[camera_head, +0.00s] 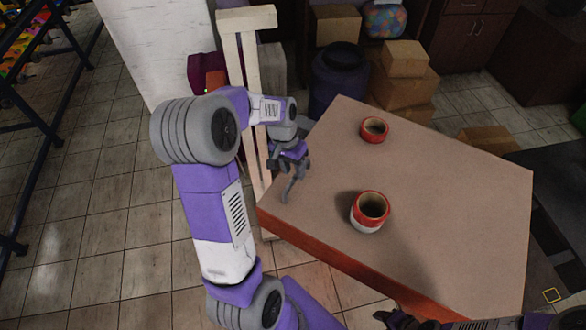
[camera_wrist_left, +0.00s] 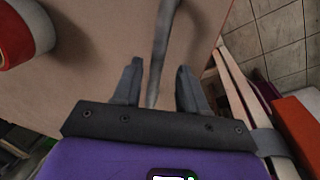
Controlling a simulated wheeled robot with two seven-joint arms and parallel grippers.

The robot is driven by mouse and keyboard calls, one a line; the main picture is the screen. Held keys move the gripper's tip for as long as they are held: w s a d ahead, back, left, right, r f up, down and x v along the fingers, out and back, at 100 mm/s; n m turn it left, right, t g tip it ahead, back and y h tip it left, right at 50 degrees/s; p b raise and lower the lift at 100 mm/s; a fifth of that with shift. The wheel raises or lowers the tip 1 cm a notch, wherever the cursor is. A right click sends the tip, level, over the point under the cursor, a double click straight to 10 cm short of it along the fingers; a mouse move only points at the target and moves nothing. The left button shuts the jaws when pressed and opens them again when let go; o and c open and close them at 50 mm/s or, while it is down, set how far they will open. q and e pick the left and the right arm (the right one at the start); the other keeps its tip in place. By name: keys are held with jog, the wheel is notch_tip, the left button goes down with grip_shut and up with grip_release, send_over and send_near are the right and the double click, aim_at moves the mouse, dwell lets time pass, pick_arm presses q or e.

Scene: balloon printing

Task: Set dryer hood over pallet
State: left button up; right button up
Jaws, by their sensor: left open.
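A red-rimmed cup-like piece with a white lower part (camera_head: 369,215) stands on the table, and a flatter red ring (camera_head: 374,130) lies farther back. I cannot tell whether either is the dryer hood or the pallet. My left gripper (camera_head: 287,168) is open at the table's left edge. In the left wrist view its two fingers (camera_wrist_left: 160,68) are apart with a slim grey rod (camera_wrist_left: 164,35) between them, not visibly clamped. A red and white piece (camera_wrist_left: 25,35) shows at the upper left there. My right gripper (camera_head: 398,318) is partly visible at the bottom edge.
The brown table (camera_head: 450,190) has a red side and much clear surface. Pale wooden posts (camera_head: 250,55) stand close behind my left arm. A dark barrel (camera_head: 338,78) and cardboard boxes (camera_head: 405,85) stand behind the table.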

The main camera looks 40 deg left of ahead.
pick_arm(q)
notch_tip(320, 180, up, 7)
jog(key=a, duration=0.1)
jog(key=shift+s+a, duration=0.25)
jog(key=shift+f, duration=0.1)
dwell(0.4)
